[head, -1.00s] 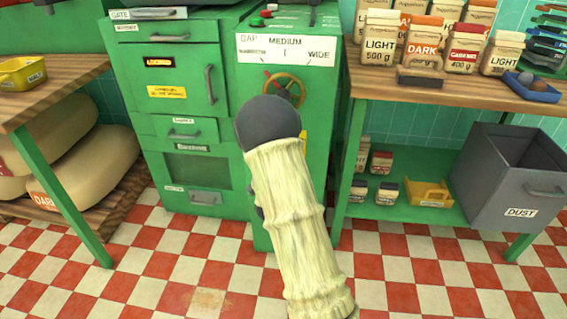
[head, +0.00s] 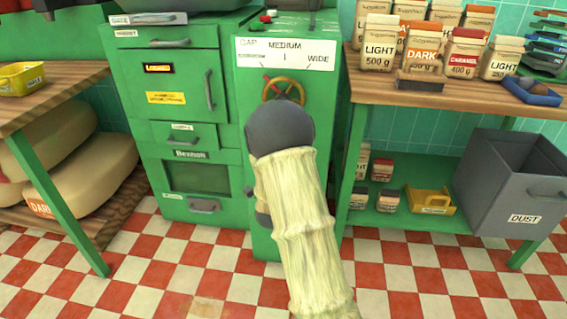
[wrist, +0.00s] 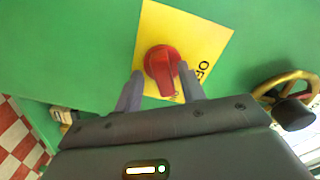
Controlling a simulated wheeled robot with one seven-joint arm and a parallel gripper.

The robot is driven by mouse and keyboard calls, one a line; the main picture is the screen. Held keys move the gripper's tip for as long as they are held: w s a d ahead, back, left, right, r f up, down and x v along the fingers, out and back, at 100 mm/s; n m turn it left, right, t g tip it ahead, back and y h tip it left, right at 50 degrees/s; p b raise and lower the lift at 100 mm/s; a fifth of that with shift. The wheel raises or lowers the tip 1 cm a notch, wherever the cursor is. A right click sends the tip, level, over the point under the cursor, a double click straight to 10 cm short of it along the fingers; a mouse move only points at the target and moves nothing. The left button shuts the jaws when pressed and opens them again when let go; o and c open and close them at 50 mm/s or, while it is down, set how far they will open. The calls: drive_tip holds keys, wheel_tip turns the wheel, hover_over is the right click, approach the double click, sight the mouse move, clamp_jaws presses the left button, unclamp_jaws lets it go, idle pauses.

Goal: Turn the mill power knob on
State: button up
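The mill power knob (wrist: 162,68) is red and sits on a yellow plate (wrist: 205,40) on the green mill panel in the wrist view. My gripper (wrist: 160,74) is open, with one grey finger on each side of the knob. I cannot tell whether the fingers touch it. In the head view my arm covers the knob and my fingers; the green mill (head: 240,110) stands behind.
A brass handwheel (head: 284,88) is just above my wrist; it also shows at the right in the wrist view (wrist: 266,91). A bench (head: 450,92) with bags stands right, above a grey dust bin (head: 500,190). Another table (head: 60,95) stands left. Checkered floor in front is clear.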

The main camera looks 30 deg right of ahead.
drive_tip(key=shift+a+r, duration=0.15)
drive_tip(key=p+v, duration=1.3)
drive_tip(key=v, duration=0.4)
idle(0.4)
idle(0.5)
